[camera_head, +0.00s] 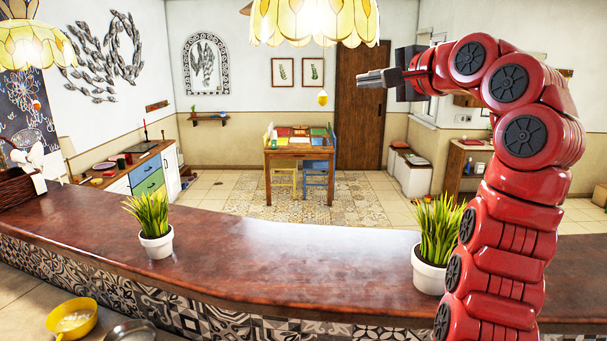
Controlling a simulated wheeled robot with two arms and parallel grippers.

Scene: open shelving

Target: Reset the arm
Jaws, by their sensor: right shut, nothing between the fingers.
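My right arm, red with dark joint caps, rises along the right side of the head view and bends left at the top. Its gripper (372,79) is grey, points left and is held high above the wooden counter, in front of the brown door. The fingers are shut with nothing between them. My left arm and left gripper are out of view.
A brown counter (270,262) crosses the view. A potted plant (155,248) stands on it at left, another (432,276) close beside my right arm. Yellow lamps (314,22) hang above. A yellow bowl (72,318) sits low at left. The counter's middle is clear.

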